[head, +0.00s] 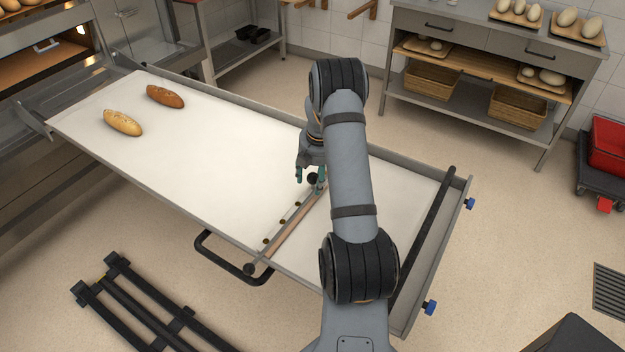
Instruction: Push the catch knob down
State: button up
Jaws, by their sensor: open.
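A round black knob (312,178) shows at the upper end of a metal and wooden crossbar (290,224) on the white loader belt (215,155). My gripper (309,182) is open, pointing down, with its teal fingertips on either side of this knob in the picture. I cannot tell whether they touch it. The view does not show which knob is the catch. My arm hides part of the belt to the right of the gripper.
Two loaves, one pale (122,123) and one brown (165,96), lie on the belt's far left. A black handle (232,262) juts from the front edge. A dark roller bar (424,232) crosses the right end. The belt's middle is clear.

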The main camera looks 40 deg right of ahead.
notch_tip(320, 180, up, 11)
jog(key=s, duration=0.2)
jog(key=shift+a, duration=0.3)
jog(key=f, duration=0.3)
jog(key=w+f, duration=0.1)
jog(key=f, duration=0.3)
jog(key=w+f, duration=0.1)
jog(key=f, duration=0.3)
jog(key=shift+d+f, duration=0.2)
jog(key=shift+d, duration=0.1)
jog(key=shift+w+r+p, duration=0.1)
jog(key=shift+r+p, duration=0.15)
jog(key=shift+p, duration=0.2)
jog(key=shift+r+p, duration=0.65)
jog(key=shift+f, duration=0.15)
